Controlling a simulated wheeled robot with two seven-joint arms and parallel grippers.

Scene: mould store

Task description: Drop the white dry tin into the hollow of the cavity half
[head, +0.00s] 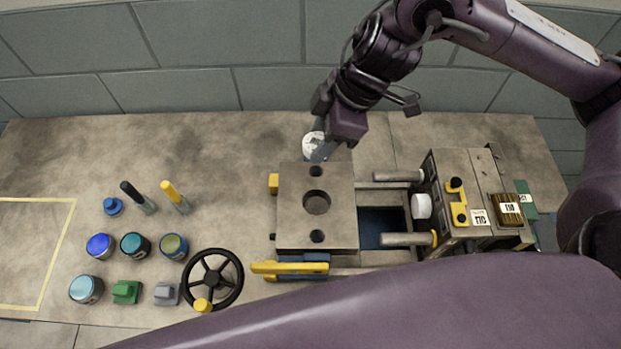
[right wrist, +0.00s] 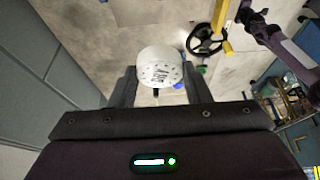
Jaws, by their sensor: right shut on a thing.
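The white dry tin (head: 313,143) is in the fingers of my right gripper (head: 322,146), beyond the far edge of the cavity half. In the right wrist view the tin (right wrist: 160,66) sits between the two dark fingers (right wrist: 158,88), its marked face towards the camera. The fingers partly cover the tin in the head view. The cavity half (head: 337,232) is a grey block with a round hollow (head: 316,203) in its middle and a smaller dark hole on either side. The hollow looks empty. I cannot make out my left gripper.
Guide rods (head: 398,175) link the cavity half to a second block (head: 446,205) with a white round core. A yellow lever (head: 290,268) and black handwheel (head: 213,278) stand nearby. Several small tins (head: 135,245) and two brushes (head: 175,197) stand left. The bench between is clear.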

